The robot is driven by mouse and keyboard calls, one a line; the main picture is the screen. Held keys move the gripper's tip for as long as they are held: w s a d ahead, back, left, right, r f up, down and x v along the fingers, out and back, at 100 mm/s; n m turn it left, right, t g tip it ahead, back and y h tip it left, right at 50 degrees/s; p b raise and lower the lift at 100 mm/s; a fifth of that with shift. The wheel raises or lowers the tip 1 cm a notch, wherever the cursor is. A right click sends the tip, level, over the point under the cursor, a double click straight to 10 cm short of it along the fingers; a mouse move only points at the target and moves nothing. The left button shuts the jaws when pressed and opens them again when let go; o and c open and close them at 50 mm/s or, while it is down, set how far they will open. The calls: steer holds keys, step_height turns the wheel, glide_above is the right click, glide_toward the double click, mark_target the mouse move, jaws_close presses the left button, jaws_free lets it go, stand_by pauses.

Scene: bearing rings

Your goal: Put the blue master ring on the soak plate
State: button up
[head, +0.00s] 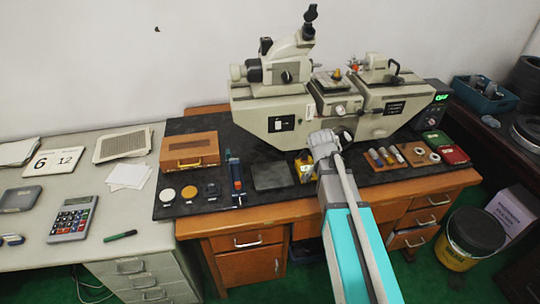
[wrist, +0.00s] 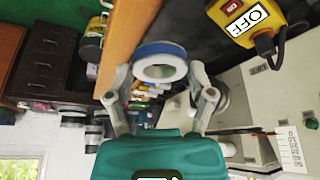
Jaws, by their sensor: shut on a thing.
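The blue master ring (wrist: 160,48) has a blue outer band and a pale inner face. In the wrist view it sits between the fingertips of my gripper (wrist: 160,73), which is shut on it. In the head view my gripper (head: 325,145) is above the dark mat, in front of the measuring machine; I cannot make out the ring there. A flat dark grey plate (head: 272,176), which looks like the soak plate, lies on the mat to the left of my gripper. Its visible top looks bare.
A yellow switch box marked OFF (head: 304,168) stands just right of the plate. The large measuring machine (head: 275,110) rises behind. A blue upright tool (head: 236,175) and a wooden case (head: 190,151) are left of the plate. Gauges on a wooden tray (head: 400,156) lie to the right.

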steer(key=shift+a, duration=0.2)
steer(key=n+t+y+b, duration=0.1)
steer(key=n+y+b, duration=0.35)
steer(key=n, duration=0.95)
glide_above(271, 173)
steer(key=s, duration=0.1)
steer(key=shift+y, duration=0.25)
steer(key=shift+d+f, duration=0.15)
steer(key=shift+f, duration=0.85)
steer(key=shift+d+f, duration=0.1)
steer(key=shift+f, duration=0.9)
steer(key=shift+f, duration=0.1)
step_height(271, 173, down, 6)
steer(key=b, duration=0.6)
steer(key=shift+f, duration=0.25)
steer(key=shift+f+b, duration=0.4)
steer(key=shift+b, duration=0.1)
steer(key=o, duration=1.2)
